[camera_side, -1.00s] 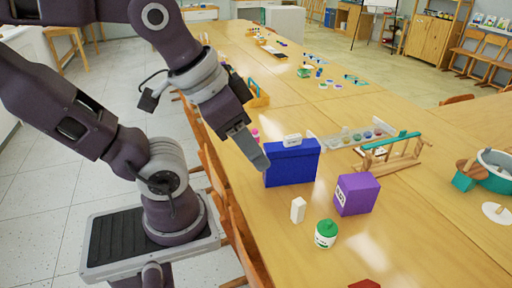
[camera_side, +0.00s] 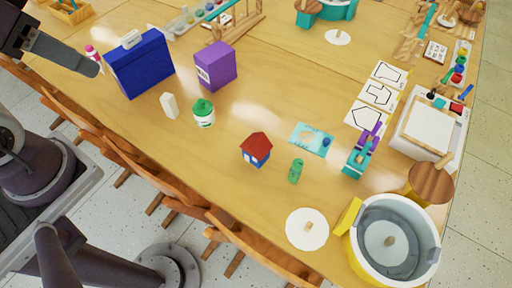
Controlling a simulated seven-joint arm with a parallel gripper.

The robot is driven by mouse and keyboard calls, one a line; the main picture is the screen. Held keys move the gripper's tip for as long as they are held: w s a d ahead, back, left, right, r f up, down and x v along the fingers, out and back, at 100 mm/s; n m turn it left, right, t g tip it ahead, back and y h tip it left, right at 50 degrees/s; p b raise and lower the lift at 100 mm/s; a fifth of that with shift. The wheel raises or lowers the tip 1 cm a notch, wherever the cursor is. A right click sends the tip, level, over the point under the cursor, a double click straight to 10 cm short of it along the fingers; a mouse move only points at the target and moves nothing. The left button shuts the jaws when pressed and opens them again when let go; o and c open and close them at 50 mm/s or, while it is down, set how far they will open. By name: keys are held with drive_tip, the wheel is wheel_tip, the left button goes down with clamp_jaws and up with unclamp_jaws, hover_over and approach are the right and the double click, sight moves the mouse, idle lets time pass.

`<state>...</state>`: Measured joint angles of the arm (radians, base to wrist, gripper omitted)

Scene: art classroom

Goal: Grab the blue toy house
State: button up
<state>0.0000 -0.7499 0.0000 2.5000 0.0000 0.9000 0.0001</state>
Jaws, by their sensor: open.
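The blue toy house (camera_side: 256,154) has a red roof and small light windows. It stands upright on the wooden table near the middle of the side view, with clear table around it. My gripper (camera_side: 92,66) is at the upper left, beside the large blue box (camera_side: 140,66), far to the left of the house. Nothing shows in its jaws, and it is open. The fingers are seen edge-on, so the gap between them is hard to make out.
Between gripper and house stand a purple box (camera_side: 216,66), a white block (camera_side: 169,105) and a green-lidded jar (camera_side: 203,113). Right of the house are a green cylinder (camera_side: 296,171) and a teal card (camera_side: 312,139). Chairs (camera_side: 170,190) line the table's near edge.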

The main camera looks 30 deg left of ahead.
sight(267, 154)
drive_tip(key=o, duration=0.8)
drive_tip(key=w+d+f+n+g+h, duration=0.3)
drive_tip(key=w+d+f+g+h, duration=0.15)
drive_tip(key=w, duration=0.35)
drive_tip(key=w+d+f+n+g+h, duration=0.3)
drive_tip(key=w+d+f, duration=0.3)
drive_tip(key=w, duration=0.1)
drive_tip(key=w+d+f+n+h, duration=0.1)
drive_tip(key=w+f+n+h, duration=0.1)
drive_tip(key=f, duration=0.5)
drive_tip(key=w+d+f+n+h, duration=0.1)
drive_tip(key=w+f+n+h, duration=0.1)
drive_tip(key=f+n, duration=0.3)
drive_tip(key=w+d+f+n+h, duration=0.1)
drive_tip(key=f+n, duration=0.3)
drive_tip(key=f, duration=0.6)
drive_tip(key=shift+w+d+f+t+h, duration=0.1)
drive_tip(key=shift+w+t+h, duration=0.15)
drive_tip(key=shift+w, duration=0.2)
drive_tip(key=shift+w+d+f+t+h, duration=0.1)
drive_tip(key=shift+w+h, duration=0.1)
drive_tip(key=shift+w, duration=0.2)
drive_tip(key=x, duration=0.7)
drive_tip(key=shift+a+f, duration=0.1)
drive_tip(key=shift+f, duration=0.2)
